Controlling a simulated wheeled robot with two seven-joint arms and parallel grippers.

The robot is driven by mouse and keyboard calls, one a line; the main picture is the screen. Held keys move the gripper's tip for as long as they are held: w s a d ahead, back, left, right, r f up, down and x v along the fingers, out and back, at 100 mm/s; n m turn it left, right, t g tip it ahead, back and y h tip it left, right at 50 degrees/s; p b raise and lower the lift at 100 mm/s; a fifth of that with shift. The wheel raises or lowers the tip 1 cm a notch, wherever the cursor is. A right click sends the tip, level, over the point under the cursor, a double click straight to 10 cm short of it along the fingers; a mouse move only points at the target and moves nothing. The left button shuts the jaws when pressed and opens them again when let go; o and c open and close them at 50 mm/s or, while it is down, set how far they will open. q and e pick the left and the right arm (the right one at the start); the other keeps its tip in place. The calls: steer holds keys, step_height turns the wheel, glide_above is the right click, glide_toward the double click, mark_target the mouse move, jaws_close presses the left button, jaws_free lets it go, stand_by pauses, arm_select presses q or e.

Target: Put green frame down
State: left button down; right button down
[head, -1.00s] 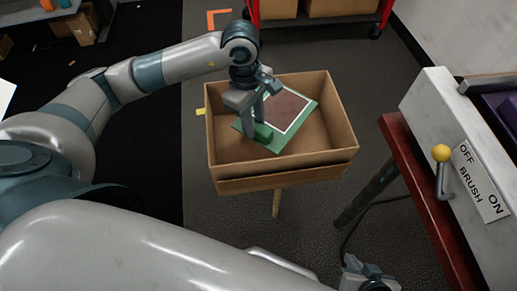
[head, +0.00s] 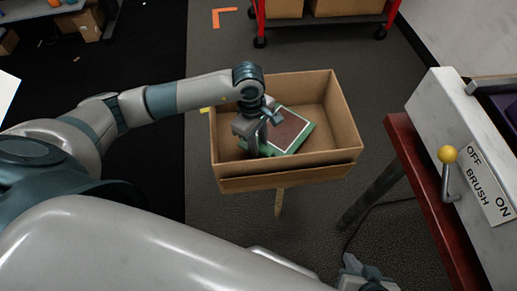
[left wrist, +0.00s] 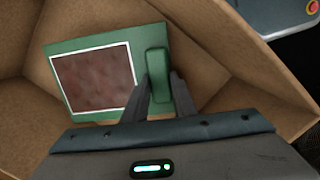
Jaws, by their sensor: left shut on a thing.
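The green frame (head: 292,133), with a brown-red panel edged in white, is inside the open cardboard box (head: 262,182). My left gripper (head: 262,146) reaches down into the box and is shut on the frame's green handle. In the left wrist view, the fingers (left wrist: 163,92) stand on either side of the handle, and the frame (left wrist: 105,46) extends to the left, above the box floor. I cannot tell whether the frame touches the floor. My right gripper (head: 366,276) shows only in part at the bottom edge of the head view, its jaws unclear.
A machine with a brush switch panel (head: 487,184) and yellow-knobbed lever (head: 448,155) stands on a red table (head: 425,190) at the right. A red wheeled cart (head: 262,22) is at the back. The box walls surround the frame closely.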

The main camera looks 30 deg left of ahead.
arm_select(q)
steer(key=shift+f, duration=1.85)
steer(key=shift+f, duration=0.1)
steer(key=c, duration=1.5)
jaws_free()
steer(key=shift+o, duration=0.2)
steer(key=shift+w+a+r, duration=0.1)
steer(key=shift+a+r, duration=0.15)
steer(key=shift+r, duration=1.8)
steer(key=shift+s+a+r, duration=0.1)
steer(key=shift+a+r, duration=0.1)
steer(key=shift+r, duration=1.8)
steer(key=shift+w+a+r, duration=0.1)
steer(key=shift+a+r, duration=0.15)
steer(key=shift+r, duration=1.8)
